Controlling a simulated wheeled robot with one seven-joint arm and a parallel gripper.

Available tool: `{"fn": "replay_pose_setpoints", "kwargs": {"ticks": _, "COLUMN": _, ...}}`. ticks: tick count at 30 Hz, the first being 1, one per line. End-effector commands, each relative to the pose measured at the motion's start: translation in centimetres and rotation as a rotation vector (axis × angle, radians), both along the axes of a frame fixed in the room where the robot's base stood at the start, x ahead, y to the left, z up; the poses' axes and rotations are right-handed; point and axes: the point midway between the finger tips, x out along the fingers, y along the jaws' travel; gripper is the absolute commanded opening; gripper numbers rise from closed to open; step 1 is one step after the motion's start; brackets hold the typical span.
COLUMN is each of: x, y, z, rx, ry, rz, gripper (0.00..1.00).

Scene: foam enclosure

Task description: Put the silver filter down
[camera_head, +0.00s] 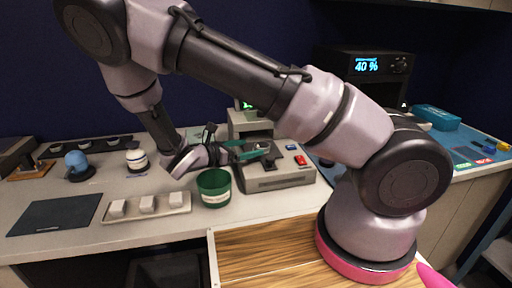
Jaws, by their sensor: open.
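My gripper (252,150) is open, at the end of my arm, which reaches across the counter and bends down. It points to the right, over the left part of a grey boxy device (284,179). I cannot clearly make out the silver filter. A small dark and greyish shape lies by the fingertips on the device's top, too small to identify. A green cup (214,189) with a pale label stands on the counter just below and left of the fingers.
A pale tray (150,213) with several white blocks lies left of the cup, beside a dark flat mat (54,214). A blue round object (77,163) and a white banded jar (137,159) stand behind.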

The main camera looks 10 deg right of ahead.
Motion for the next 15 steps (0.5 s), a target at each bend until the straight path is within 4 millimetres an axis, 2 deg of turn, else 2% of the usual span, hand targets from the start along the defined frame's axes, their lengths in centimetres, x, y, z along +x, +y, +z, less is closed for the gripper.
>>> {"fn": "replay_pose_setpoints", "kwargs": {"ticks": 3, "x": -1.1, "y": 2.4, "z": 0.5, "rx": 0.003, "ry": -0.001, "rz": 0.004, "gripper": 0.98}}
{"fn": "replay_pose_setpoints", "kwargs": {"ticks": 7, "x": -2.2, "y": 4.5, "z": 1.0, "rx": 0.002, "ry": 0.0, "rz": 0.003, "gripper": 0.98}}
{"fn": "replay_pose_setpoints", "kwargs": {"ticks": 15, "x": -3.2, "y": 6.2, "z": 1.4, "rx": -0.001, "ry": 0.002, "rz": -0.001, "gripper": 0.98}}
